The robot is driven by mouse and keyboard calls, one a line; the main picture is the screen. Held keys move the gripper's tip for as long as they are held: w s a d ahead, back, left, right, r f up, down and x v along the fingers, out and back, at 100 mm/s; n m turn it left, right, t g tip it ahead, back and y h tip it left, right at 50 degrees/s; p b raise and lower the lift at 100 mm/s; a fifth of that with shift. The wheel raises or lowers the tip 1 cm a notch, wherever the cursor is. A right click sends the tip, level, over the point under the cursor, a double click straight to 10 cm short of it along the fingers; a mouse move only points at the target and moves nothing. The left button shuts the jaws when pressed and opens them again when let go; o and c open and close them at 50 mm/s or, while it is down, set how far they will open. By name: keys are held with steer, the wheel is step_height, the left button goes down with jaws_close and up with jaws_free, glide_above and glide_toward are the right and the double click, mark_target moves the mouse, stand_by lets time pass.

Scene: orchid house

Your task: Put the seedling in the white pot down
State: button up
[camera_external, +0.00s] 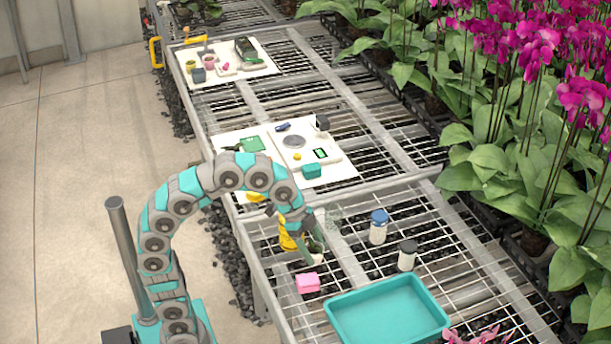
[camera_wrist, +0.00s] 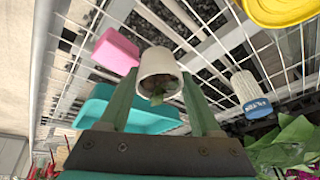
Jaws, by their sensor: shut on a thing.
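My gripper (camera_external: 313,247) is shut on the white pot (camera_wrist: 157,66), with one green finger on each side of it in the wrist view. A small green seedling (camera_wrist: 158,97) shows at the pot's dark mouth, which faces the wrist camera. In the external view the white pot (camera_external: 317,259) is small and partly hidden by the fingers. It is over the near wire bench, behind the pink block and left of the blue-lidded bottle. I cannot tell whether its base touches the wire.
A pink block (camera_external: 308,283) and a teal tray (camera_external: 340,325) are in front on the bench (camera_external: 480,262). A blue-lidded bottle (camera_external: 378,230) and a dark-lidded bottle (camera_external: 407,258) stand to the right. A yellow object (camera_external: 289,238) is close left. Bare wire lies between the bottles and tray.

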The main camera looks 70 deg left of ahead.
steer(key=w+d, duration=0.1)
steer(key=w, duration=0.2)
steer(key=w+d, duration=0.1)
steer(key=w, duration=0.3)
steer(key=w+d+f, duration=0.1)
steer(key=w, duration=0.2)
steer(key=shift+w+p, duration=0.15)
steer(key=shift+p, duration=0.25)
steer(key=shift+f, duration=1.7)
steer(key=shift+f, duration=0.2)
steer(key=o, duration=1.4)
steer(key=shift+r, duration=0.1)
steer(key=shift+r, duration=0.2)
steer(key=v, duration=1.1)
steer(key=shift+s+a+r, duration=0.2)
steer(key=shift+r, duration=0.15)
